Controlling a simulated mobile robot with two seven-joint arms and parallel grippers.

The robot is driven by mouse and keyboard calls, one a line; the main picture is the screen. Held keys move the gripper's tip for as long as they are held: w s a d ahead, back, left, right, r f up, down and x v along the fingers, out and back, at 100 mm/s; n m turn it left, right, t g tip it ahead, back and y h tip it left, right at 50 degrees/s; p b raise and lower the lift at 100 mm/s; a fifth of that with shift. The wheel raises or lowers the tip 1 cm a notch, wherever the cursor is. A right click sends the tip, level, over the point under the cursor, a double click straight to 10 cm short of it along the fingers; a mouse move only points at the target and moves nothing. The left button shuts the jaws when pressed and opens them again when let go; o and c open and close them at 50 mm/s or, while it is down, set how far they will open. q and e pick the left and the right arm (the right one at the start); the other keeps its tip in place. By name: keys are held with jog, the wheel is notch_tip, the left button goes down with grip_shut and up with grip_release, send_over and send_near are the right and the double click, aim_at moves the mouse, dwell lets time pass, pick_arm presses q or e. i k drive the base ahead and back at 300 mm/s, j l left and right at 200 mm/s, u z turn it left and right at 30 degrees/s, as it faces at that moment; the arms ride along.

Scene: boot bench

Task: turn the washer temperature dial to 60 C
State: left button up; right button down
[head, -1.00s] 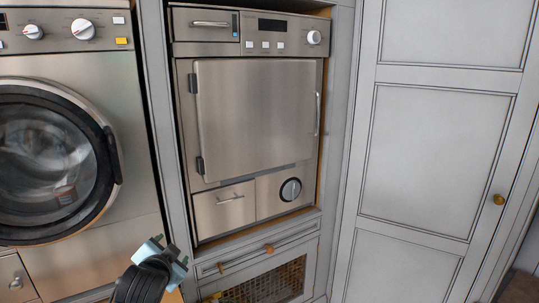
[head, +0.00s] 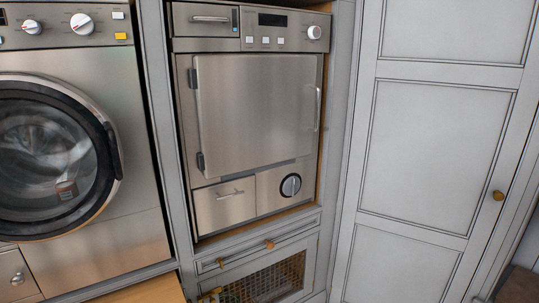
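The washer (head: 115,180) stands at the left edge, with its round glass door (head: 50,160) shut and blurred laundry behind the glass. Two white dials sit on its top panel: one dial (head: 82,23) near the middle and another dial (head: 31,27) further left. Their markings are too small to read, so I cannot tell which is the temperature dial or its setting. Neither of my grippers shows in the head view.
A steel built-in machine (head: 258,115) with its own white dial (head: 314,32) stands in the middle cabinet. A tall grey panelled door (head: 440,150) with a brass knob (head: 498,195) fills the right.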

aim_at(32, 27)
jog(key=u, duration=1.3)
jog(key=i+l+u, duration=0.1)
jog(key=l, duration=0.25)
jog(key=i+l+u, duration=0.1)
jog(key=l, duration=0.25)
jog(key=i+l+u, duration=0.1)
jog(key=l, duration=0.25)
jog(key=i+l+u, duration=0.1)
jog(key=l, duration=0.25)
jog(key=i, duration=0.1)
